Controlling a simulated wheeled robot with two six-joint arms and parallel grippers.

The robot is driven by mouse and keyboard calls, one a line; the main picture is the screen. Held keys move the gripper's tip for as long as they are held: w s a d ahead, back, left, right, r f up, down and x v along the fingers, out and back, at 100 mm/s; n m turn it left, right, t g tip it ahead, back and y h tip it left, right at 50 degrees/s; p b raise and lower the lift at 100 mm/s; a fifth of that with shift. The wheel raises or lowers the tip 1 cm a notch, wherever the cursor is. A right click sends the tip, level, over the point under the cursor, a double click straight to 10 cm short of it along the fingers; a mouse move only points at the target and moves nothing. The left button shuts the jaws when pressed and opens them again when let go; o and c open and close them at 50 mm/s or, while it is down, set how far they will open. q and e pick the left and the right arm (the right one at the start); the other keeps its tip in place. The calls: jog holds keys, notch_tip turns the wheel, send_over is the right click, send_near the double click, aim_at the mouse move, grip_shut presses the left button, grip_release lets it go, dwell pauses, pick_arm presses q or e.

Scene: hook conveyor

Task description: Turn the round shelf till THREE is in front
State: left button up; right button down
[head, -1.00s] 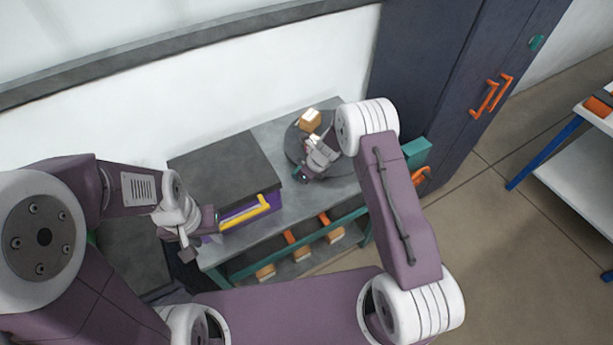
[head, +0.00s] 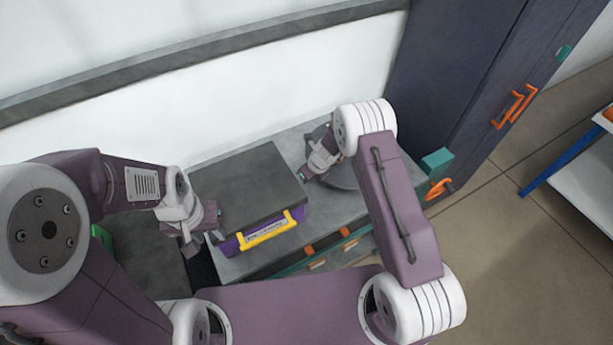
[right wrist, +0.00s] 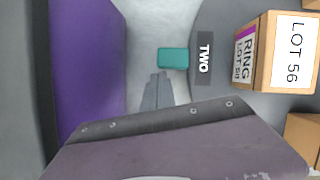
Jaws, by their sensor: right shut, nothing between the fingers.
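The round shelf (head: 345,178) is a dark grey disc on the bench, partly hidden behind my right arm in the head view. In the right wrist view its curved rim (right wrist: 204,20) carries a label TWO (right wrist: 204,58). A cardboard box (right wrist: 290,52) marked LOT 56 stands on the shelf. A small teal block (right wrist: 173,57) lies just beyond my right fingertips, left of the TWO label. My right gripper (right wrist: 158,80) is shut and empty, beside the shelf's rim. My left gripper (head: 203,238) is near the bench's left end, its jaws unclear. No THREE label is visible.
A purple bin (head: 228,246) with a dark lid (head: 250,180) and yellow front handle (head: 268,232) stands left of the shelf, close to my right gripper. A dark cabinet (head: 470,70) with orange handles stands to the right. The bench front (head: 340,215) is clear.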

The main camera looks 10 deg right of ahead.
jog(key=shift+w+a+r, duration=0.1)
jog(key=shift+w+r, duration=0.1)
jog(key=shift+w, duration=0.15)
dwell(0.4)
